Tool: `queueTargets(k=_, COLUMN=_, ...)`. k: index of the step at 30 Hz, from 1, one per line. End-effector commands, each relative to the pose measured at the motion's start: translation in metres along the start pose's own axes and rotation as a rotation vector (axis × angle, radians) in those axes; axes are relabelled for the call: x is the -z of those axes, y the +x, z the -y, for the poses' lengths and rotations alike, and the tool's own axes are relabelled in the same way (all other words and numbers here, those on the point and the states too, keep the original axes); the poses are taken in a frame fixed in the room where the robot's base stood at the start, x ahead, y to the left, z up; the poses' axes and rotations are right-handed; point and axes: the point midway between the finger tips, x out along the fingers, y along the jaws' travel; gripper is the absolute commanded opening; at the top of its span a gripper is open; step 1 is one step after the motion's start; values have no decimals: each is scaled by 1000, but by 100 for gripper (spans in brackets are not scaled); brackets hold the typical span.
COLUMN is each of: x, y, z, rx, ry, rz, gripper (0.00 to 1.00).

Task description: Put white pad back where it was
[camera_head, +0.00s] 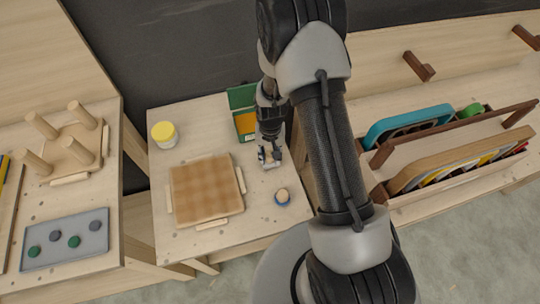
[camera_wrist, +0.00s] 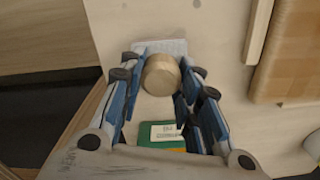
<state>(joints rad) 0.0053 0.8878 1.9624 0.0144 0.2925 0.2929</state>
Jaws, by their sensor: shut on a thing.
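My gripper (camera_head: 269,160) hangs low over the bench, right of the woven seat. In the wrist view its fingers (camera_wrist: 160,82) are closed on both sides of a round tan wooden knob (camera_wrist: 160,74). A pale, whitish flat pad (camera_wrist: 172,46) shows just beyond the knob. It seems to be the white pad that I hold by this knob, but the join is hidden. In the head view the fingers mostly hide it. I cannot tell whether it touches the bench.
A green box (camera_head: 241,97) stands behind my gripper, and a yellow-lidded jar (camera_head: 164,135) at back left. The woven seat (camera_head: 205,190) lies left. A rack (camera_head: 385,190) is at right.

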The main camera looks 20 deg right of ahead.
Motion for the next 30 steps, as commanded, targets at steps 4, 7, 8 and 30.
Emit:
queueTargets(k=4, x=1, y=7, z=0, rx=1, ry=0, rz=-3, gripper=8)
queueTargets(k=7, x=1, y=6, z=0, rx=1, ry=0, rz=-3, gripper=8)
queueTargets(k=8, x=1, y=6, z=0, rx=1, ry=0, rz=-2, gripper=8)
queueTargets(k=30, x=0, y=10, z=0, rx=0, ry=0, rz=-1, gripper=51)
